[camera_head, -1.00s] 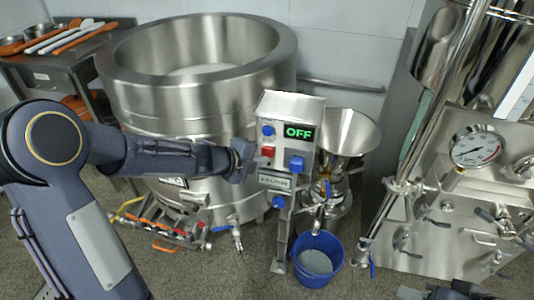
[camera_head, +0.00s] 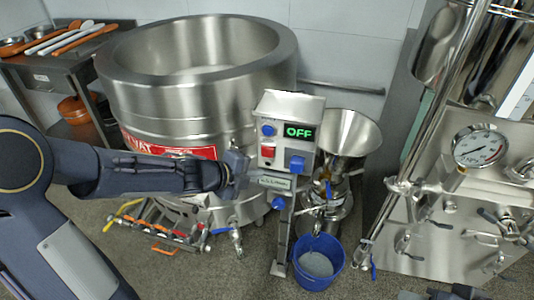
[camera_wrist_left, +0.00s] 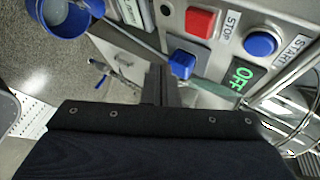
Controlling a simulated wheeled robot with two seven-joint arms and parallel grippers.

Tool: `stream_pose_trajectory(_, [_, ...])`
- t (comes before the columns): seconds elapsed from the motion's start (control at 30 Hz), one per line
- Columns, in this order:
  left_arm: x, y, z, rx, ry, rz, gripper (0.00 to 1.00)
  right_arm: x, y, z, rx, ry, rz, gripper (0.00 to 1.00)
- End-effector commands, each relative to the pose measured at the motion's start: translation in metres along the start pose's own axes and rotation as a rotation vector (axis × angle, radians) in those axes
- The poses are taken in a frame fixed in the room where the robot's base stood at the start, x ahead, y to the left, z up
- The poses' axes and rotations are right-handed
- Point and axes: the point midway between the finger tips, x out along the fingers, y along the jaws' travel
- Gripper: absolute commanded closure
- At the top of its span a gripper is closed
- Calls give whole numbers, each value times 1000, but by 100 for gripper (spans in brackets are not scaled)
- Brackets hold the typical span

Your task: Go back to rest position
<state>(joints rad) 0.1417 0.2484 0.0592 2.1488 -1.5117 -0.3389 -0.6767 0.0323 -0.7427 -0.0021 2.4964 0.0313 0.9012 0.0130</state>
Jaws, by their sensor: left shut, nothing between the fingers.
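My left arm comes in from the left, and its gripper (camera_head: 238,172) is shut and empty beside the left side of the control box (camera_head: 290,110). The box shows a green OFF display (camera_head: 299,132), a red stop button (camera_head: 268,151) and a blue start button (camera_head: 268,130). In the left wrist view the closed fingers (camera_wrist_left: 161,85) point toward the box's face, near a blue knob (camera_wrist_left: 182,63). I cannot tell whether they touch the box. A dark part of my right arm (camera_head: 455,292) shows at the bottom edge; its fingers cannot be made out clearly.
A large steel vat (camera_head: 200,95) stands behind my left arm. A steel hopper (camera_head: 348,135) is right of the box, with a blue bucket (camera_head: 318,262) on the floor below. A steel machine with a gauge (camera_head: 478,148) fills the right. Floor is open at lower left.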

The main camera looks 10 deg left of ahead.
Motion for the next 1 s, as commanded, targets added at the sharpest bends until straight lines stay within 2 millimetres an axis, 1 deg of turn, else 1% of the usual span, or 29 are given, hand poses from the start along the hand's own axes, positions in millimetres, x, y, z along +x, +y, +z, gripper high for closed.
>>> stream_pose_trajectory(0.4, [0,0,0,-1,-1,0,100,0,0,0,0,0,0,64])
stream_pose_trajectory(0.47, [-4,-3,3,-18,-19,-2,100,-1,-1,-1,0,0,0,64])
stream_pose_trajectory(0.53, [-18,-11,11,-87,-78,-9,100,-5,-2,-2,0,0,0,64])
stream_pose_trajectory(0.57, [-27,-15,17,-136,-119,-14,100,-7,-3,-4,0,0,0,64])
stream_pose_trajectory(0.67, [-76,-27,38,-404,-300,-42,100,-16,-8,-8,0,0,0,64])
stream_pose_trajectory(0.7, [-101,-27,43,-550,-377,-55,100,-21,-10,-11,0,0,0,64])
stream_pose_trajectory(0.77, [-140,-20,45,-799,-480,-74,100,-28,-13,-14,0,0,0,64])
stream_pose_trajectory(0.8, [-163,-12,40,-973,-532,-82,100,-32,-15,-16,0,0,0,64])
stream_pose_trajectory(0.87, [-193,4,24,-1233,-582,-83,100,-38,-17,-19,0,0,0,64])
stream_pose_trajectory(0.9, [-209,14,10,-1396,-598,-75,100,-41,-19,-21,0,0,0,64])
stream_pose_trajectory(0.97, [-226,28,-15,-1621,-598,-50,100,-46,-21,-23,0,0,0,64])
stream_pose_trajectory(1.0, [-235,35,-33,-1750,-587,-26,100,-49,-22,-24,0,0,0,64])
